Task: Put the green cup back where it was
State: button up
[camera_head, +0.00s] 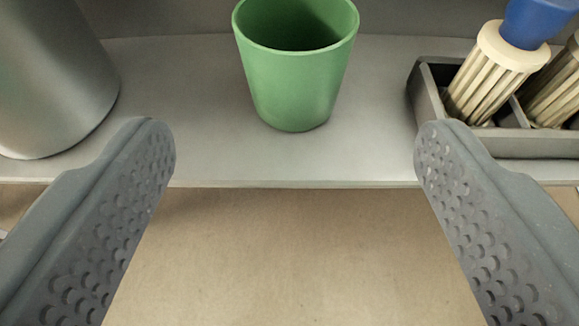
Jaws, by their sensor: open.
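The green cup (295,85) stands upright on a grey shelf (215,150), near its front edge and at the top middle of the view. Its mouth faces up and its inside looks dark; the far rim is partly cut by the top of the picture. My gripper (295,150) is open, with one dimpled grey finger on each side of the picture. The cup is ahead of the fingertips, roughly midway between them. Neither finger touches it.
A large grey metal cylinder (45,75) stands on the shelf at the left. A dark grey divided tray (440,100) at the right holds ribbed cream pieces (495,70), one with a blue top (538,20). A tan surface (290,260) lies below the shelf's front edge.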

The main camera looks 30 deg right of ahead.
jog(key=shift+v, duration=1.8)
jog(key=shift+f, duration=0.1)
